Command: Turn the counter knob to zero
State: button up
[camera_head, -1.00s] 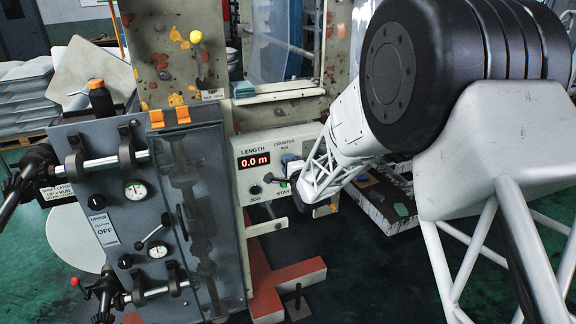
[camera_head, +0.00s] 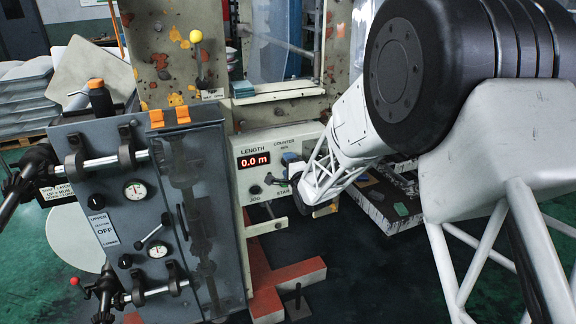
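The counter panel (camera_head: 248,145) is a pale box in the middle of the view, with a red LENGTH display (camera_head: 254,160) reading 0.0 m.
A grey cabinet (camera_head: 100,205) with gauges, switches and clamp handles stands at the left. A clear-covered box (camera_head: 190,215) juts out beside the panel. A yellow-ball lever (camera_head: 196,37) rises above. Red floor beams (camera_head: 290,275) lie below.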

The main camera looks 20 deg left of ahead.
jog(key=v, duration=0.6)
jog(key=shift+s+d, duration=0.3)
dwell(0.4)
jog(key=d+r+n+h, duration=0.1)
jog(key=d+r+h, duration=0.25)
jog(key=d, duration=0.55)
jog(key=d+r+n+h, duration=0.1)
jog(key=d+r+h, duration=0.2)
jog(key=d+r, duration=0.35)
jog(key=s+d+r+n+g+h, duration=0.1)
jog(key=s+d+h, duration=0.1)
jog(key=s+d, duration=0.45)
jog(key=s+d+r+n+g+h, duration=0.1)
jog(key=s+d+r+g+h, duration=0.15)
jog(key=d, duration=0.75)
jog(key=s+d+n+g, duration=0.1)
jog(key=s+d, duration=0.4)
jog(key=s, duration=0.5)
jog(key=s+d+n+g+h, duration=0.1)
jog(key=s+d+n+g, duration=0.1)
jog(key=s+d, duration=0.4)
jog(key=s+d+n+g+h, duration=0.1)
jog(key=s+d, duration=0.4)
jog(key=s, duration=1.1)
jog(key=n+g, duration=0.1)
jog(key=g, duration=0.1)
jog(key=shift+d+r+g, duration=0.35)
jog(key=shift+d+r, duration=0.05)
jog(key=shift+w, duration=0.2)
